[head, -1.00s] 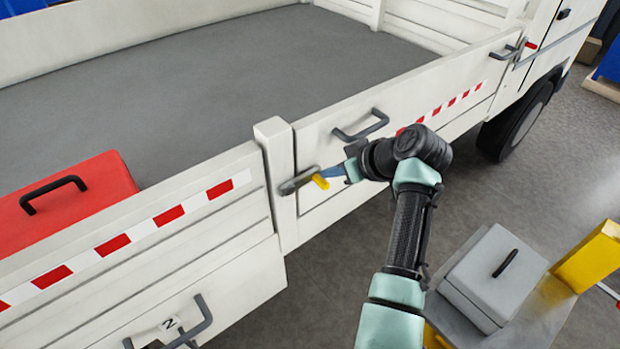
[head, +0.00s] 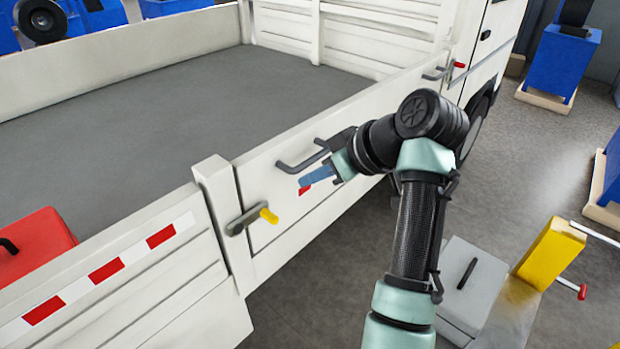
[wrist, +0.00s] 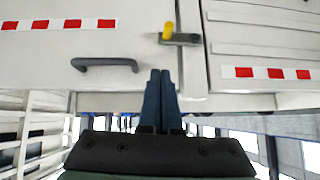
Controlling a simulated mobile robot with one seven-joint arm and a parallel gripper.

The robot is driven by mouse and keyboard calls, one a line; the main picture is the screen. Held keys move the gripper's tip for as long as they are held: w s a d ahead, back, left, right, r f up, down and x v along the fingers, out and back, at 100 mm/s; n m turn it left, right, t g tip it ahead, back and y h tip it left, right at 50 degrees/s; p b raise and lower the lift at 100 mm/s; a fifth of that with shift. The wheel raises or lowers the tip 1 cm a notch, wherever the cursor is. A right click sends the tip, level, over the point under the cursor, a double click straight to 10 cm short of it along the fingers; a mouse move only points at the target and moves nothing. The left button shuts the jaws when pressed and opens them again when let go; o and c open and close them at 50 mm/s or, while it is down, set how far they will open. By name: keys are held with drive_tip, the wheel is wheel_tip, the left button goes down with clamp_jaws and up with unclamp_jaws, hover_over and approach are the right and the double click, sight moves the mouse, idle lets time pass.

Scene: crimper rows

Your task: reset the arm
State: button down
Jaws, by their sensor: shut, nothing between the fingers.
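My gripper (head: 318,177) is shut and empty, its blue fingers pressed together in front of the white truck side panel. In the wrist view my gripper (wrist: 160,78) shows its two fingertips side by side, pointing at the panel. The latch (head: 246,218) with a yellow tip sits on the post to the left of my gripper, apart from it. The latch also shows in the wrist view (wrist: 180,37). The dark panel handle (head: 302,160) is just above and beside my fingers; it also shows in the wrist view (wrist: 105,65).
A grey case (head: 470,285) and a yellow block (head: 550,253) stand on a small platform at the lower right. A red box (head: 35,245) is in the truck bed (head: 130,135). Blue machines (head: 562,60) stand at the back right. Grey floor is open between the truck and these.

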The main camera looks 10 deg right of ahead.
drive_tip(key=a+r+m+t+h+b, duration=0.1)
drive_tip(key=a+r+m+t+h, duration=0.15)
drive_tip(key=r+t, duration=0.55)
drive_tip(key=a+r+m+t+h+b, duration=0.1)
drive_tip(key=a+r+m+t+h, duration=0.2)
drive_tip(key=r, duration=0.9)
drive_tip(key=s+a+r+t, duration=0.2)
drive_tip(key=s+r+t, duration=0.2)
drive_tip(key=s+r, duration=0.3)
drive_tip(key=s+a+r+m+t, duration=0.1)
drive_tip(key=s+a+r+t, duration=0.1)
drive_tip(key=s+r+t, duration=0.3)
drive_tip(key=s+r, duration=0.3)
drive_tip(key=s, duration=0.4)
drive_tip(key=shift+a+r+t, duration=0.2)
drive_tip(key=shift+t, duration=0.1)
drive_tip(key=shift+w+d, duration=0.1)
drive_tip(key=shift+d, duration=0.05)
